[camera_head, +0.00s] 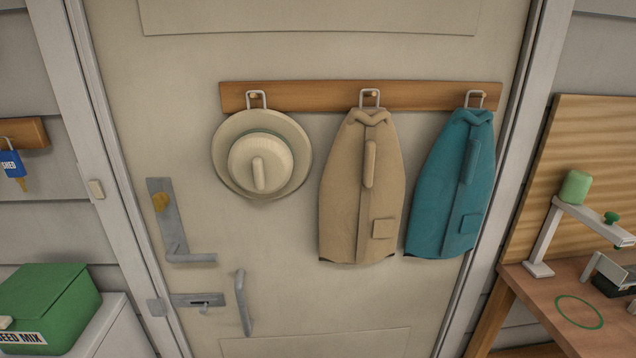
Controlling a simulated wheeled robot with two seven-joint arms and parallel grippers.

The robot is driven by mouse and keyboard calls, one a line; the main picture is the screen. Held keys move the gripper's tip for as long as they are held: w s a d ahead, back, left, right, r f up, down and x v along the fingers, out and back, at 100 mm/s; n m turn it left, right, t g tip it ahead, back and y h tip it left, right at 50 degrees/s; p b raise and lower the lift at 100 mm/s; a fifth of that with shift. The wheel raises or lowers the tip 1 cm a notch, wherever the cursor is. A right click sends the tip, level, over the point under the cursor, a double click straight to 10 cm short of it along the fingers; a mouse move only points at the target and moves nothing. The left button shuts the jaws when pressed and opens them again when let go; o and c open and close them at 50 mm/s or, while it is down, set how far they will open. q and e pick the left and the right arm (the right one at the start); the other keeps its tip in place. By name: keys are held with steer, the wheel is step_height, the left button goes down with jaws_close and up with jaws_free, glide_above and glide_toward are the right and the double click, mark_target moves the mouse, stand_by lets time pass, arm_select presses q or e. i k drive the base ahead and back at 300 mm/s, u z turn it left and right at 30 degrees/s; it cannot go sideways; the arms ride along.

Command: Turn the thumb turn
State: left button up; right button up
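A brass-coloured thumb turn (160,202) sits on the upper part of a tall grey lock plate (166,228) at the left side of the door (270,40). It looks like a small rounded piece, but its exact angle is hard to tell. A grey lever handle (195,258) points right from the bottom of the same plate. Below it, a grey slide bolt (205,300) with a small knob is mounted near the door's left edge. A grey pull handle (243,302) stands to the right of the bolt. Neither of my grippers is in view.
A wooden rail (420,96) holds a cream hat (225,150), a tan coat (345,215) and a teal coat (437,195). A green seed box (45,300) stands at lower left, below a blue-tagged key (12,165). A wooden bench (540,290) stands at right.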

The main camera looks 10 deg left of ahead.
mark_target(160, 200)
steer(key=u, duration=1.3)
